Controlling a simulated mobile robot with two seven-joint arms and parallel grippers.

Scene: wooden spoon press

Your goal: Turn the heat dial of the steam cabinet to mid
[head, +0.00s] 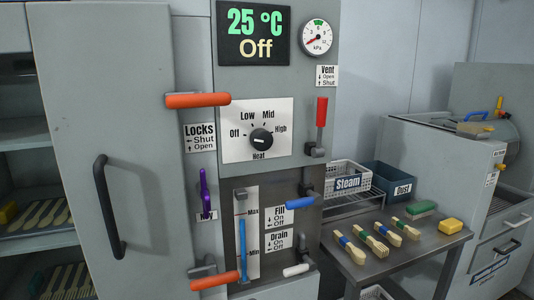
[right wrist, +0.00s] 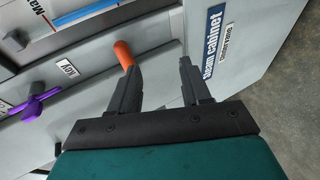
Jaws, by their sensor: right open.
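The steam cabinet (head: 110,60) is grey and fills the left and middle of the head view. Its heat dial (head: 261,138) is a black round knob on a white plate (head: 236,150) marked Off, Low, Mid and High. I cannot clearly tell where the knob's pointer aims. The display (head: 254,34) above reads 25 °C and Off. My right gripper (right wrist: 160,66) is open and empty in the right wrist view, in front of the cabinet's lower part near an orange handle (right wrist: 124,55). The dial is not in that view. My left gripper is in neither view.
Orange lock handles (head: 198,100) (head: 214,281) stick out left of and below the dial. A red vent lever (head: 321,112) stands right of it, and a blue fill lever (head: 300,203) lies below.

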